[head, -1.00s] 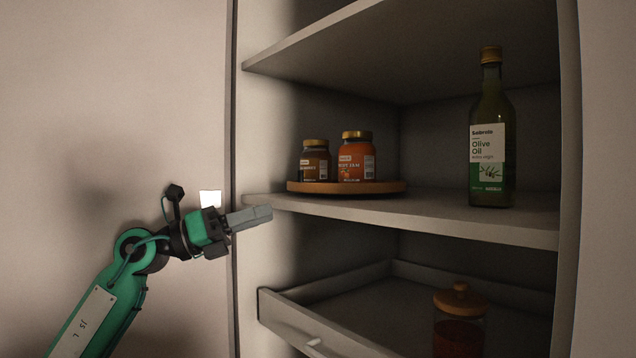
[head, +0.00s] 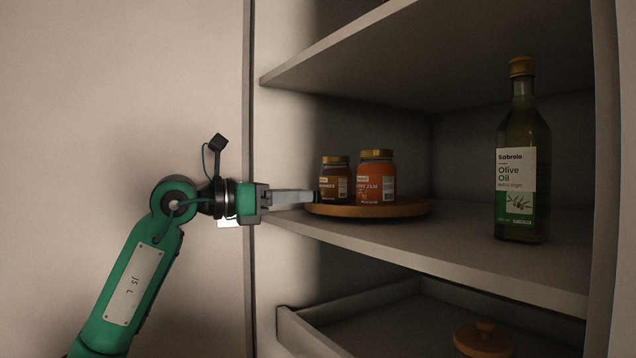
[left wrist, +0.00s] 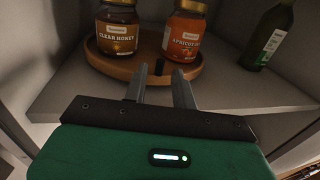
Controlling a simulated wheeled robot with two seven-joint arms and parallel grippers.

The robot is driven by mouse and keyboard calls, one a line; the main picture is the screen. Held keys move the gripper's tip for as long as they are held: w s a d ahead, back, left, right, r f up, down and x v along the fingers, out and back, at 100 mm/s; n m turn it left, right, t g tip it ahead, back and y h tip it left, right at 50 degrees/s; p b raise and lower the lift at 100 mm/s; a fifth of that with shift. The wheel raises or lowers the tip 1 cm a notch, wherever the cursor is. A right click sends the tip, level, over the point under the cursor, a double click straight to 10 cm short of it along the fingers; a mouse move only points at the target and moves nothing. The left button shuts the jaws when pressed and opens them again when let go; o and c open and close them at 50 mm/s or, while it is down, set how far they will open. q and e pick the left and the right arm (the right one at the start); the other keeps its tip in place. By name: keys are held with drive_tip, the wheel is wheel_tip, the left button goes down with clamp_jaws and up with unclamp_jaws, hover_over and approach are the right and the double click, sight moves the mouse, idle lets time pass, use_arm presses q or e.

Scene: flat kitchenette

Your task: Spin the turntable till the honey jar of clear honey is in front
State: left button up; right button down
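The round wooden turntable (head: 400,211) sits on the middle shelf; its near rim shows in the left wrist view (left wrist: 112,67). The honey jar, brown with a gold lid and a "Clear Honey" label (left wrist: 117,38), stands on its left part; it also shows in the head view (head: 334,186). The orange apricot jam jar (left wrist: 184,38) stands to its right. My left gripper (left wrist: 162,75) is open and empty, its fingertips close to the near rim. A small dark upright piece (left wrist: 165,66) shows at the rim between the fingertips; contact is unclear. My right gripper is out of view.
An olive oil bottle (head: 522,165) stands on the same shelf, right of the turntable. The cabinet's left side edge (head: 250,120) is close to my left gripper. An upper shelf (head: 400,70) is overhead. A wooden-lidded jar (head: 484,338) is below.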

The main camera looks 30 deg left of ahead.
sight(316, 206)
use_arm(q)
drive_tip(key=shift+p+x, duration=0.7)
drive_tip(key=shift+x, duration=1.55)
clamp_jaws()
